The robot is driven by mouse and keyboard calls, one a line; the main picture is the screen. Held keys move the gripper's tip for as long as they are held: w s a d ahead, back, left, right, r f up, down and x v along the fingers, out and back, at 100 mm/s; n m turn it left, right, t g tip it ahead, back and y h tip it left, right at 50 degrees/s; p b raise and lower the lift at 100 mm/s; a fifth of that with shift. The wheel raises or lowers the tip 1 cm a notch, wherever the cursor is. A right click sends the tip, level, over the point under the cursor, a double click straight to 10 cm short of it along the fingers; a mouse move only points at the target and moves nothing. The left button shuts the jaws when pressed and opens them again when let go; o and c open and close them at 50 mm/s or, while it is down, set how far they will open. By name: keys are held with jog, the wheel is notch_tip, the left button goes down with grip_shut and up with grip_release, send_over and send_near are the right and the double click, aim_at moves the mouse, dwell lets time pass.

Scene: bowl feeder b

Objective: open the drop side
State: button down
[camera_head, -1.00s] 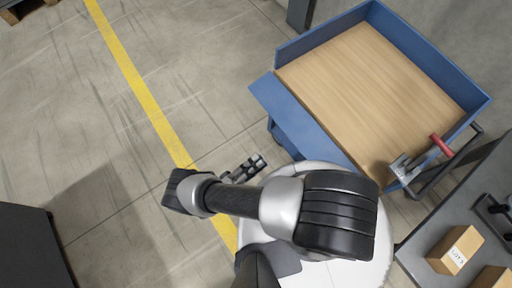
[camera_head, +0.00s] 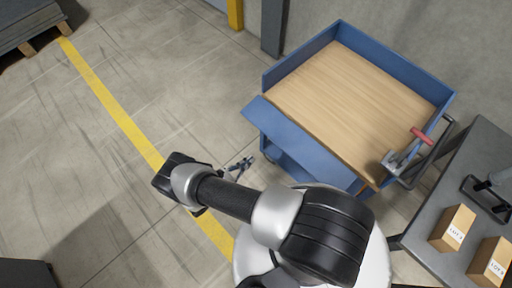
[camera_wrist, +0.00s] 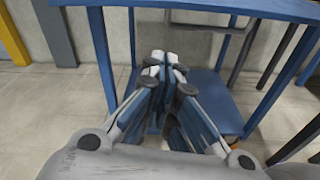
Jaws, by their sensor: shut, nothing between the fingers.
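A blue cart (camera_head: 300,57) with a wooden deck (camera_head: 345,100) stands right of centre in the head view. Its drop side (camera_head: 305,138), a blue panel along the near left edge, is folded outward and down from the deck, with the other sides upright. A latch with a red handle (camera_head: 421,136) sits at the cart's near right corner. My gripper (camera_head: 246,162) is shut and empty, left of the drop side and apart from it. In the wrist view my gripper (camera_wrist: 165,62) points at the cart's open frame and lower blue shelf (camera_wrist: 205,90).
A grey table (camera_head: 430,215) with cardboard boxes (camera_head: 453,229) is at the right. A dark post (camera_head: 273,28) and a yellow post (camera_head: 235,14) stand behind the cart. A pallet (camera_head: 30,35) is at top left. The floor on the left, with a yellow line (camera_head: 110,100), is clear.

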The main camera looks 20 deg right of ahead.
jog(key=w+d+f+n+b, duration=0.15)
jog(key=w+d, duration=0.25)
jog(key=d, duration=0.5)
notch_tip(320, 180, up, 4)
jog(key=shift+a+f+n+y+p, duration=0.1)
jog(key=shift+f+n+y+p, duration=0.15)
jog(key=shift+p, duration=0.3)
jog(key=shift+r, duration=0.1)
